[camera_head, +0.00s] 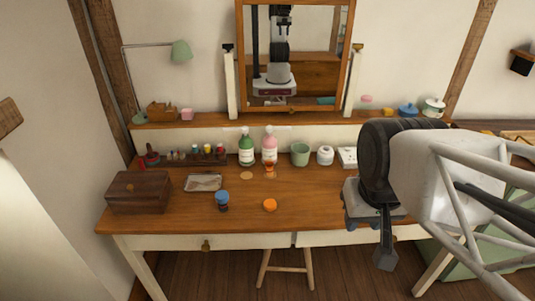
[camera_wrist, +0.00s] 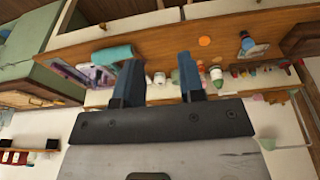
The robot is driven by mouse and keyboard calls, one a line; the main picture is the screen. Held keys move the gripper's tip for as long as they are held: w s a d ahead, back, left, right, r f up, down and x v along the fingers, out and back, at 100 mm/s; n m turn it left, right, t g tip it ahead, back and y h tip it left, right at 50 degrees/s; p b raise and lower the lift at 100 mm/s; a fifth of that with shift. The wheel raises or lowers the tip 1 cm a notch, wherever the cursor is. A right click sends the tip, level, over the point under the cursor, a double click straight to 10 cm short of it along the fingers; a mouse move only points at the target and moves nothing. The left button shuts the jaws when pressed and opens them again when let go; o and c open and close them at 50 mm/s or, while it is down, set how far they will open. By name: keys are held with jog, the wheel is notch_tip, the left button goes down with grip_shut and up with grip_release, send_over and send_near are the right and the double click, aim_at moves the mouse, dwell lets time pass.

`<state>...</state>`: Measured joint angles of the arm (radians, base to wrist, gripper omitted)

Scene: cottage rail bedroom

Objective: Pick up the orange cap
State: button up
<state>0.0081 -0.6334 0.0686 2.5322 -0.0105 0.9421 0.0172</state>
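The orange cap (camera_head: 269,205) is a small round orange piece lying flat on the wooden desk, near its front edge and right of a dark jar with a blue lid (camera_head: 222,201). It also shows in the wrist view (camera_wrist: 204,41), above and right of my fingers, well apart from them. My gripper (camera_head: 386,262) hangs off to the right of the cap in the head view, by the desk's front right part. In the wrist view my gripper (camera_wrist: 160,73) has its two dark fingers spread, with nothing held between them.
A wooden box (camera_head: 138,192) and a small tray (camera_head: 203,183) stand at left. Green (camera_head: 246,150) and pink (camera_head: 269,150) bottles, a green cup (camera_head: 300,154) and a white jar (camera_head: 325,155) line the back. Desk around the cap is clear.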

jog(key=o, duration=0.8)
jog(key=w+a+f+m, duration=0.1)
jog(key=w+f+m, duration=0.15)
jog(key=w, duration=0.45)
jog(key=w+a+f+m, duration=0.1)
jog(key=w+a+m, duration=0.15)
jog(key=w, duration=0.35)
jog(key=w+a+f+m+g, duration=0.1)
jog(key=w+a+f+m, duration=0.2)
jog(key=w+f, duration=0.4)
jog(key=w+a+f+m, duration=0.3)
jog(key=w+f+m, duration=0.2)
jog(key=w+f, duration=0.3)
jog(key=w+a+f+m+g, duration=0.1)
jog(key=w+a+f+m, duration=0.3)
jog(key=w+f, duration=0.4)
jog(key=shift+w+f+m+g, duration=0.1)
jog(key=shift+w+m+g, duration=0.2)
jog(key=shift+w, duration=0.15)
jog(key=shift+w+a+f, duration=0.15)
jog(key=shift+f, duration=0.2)
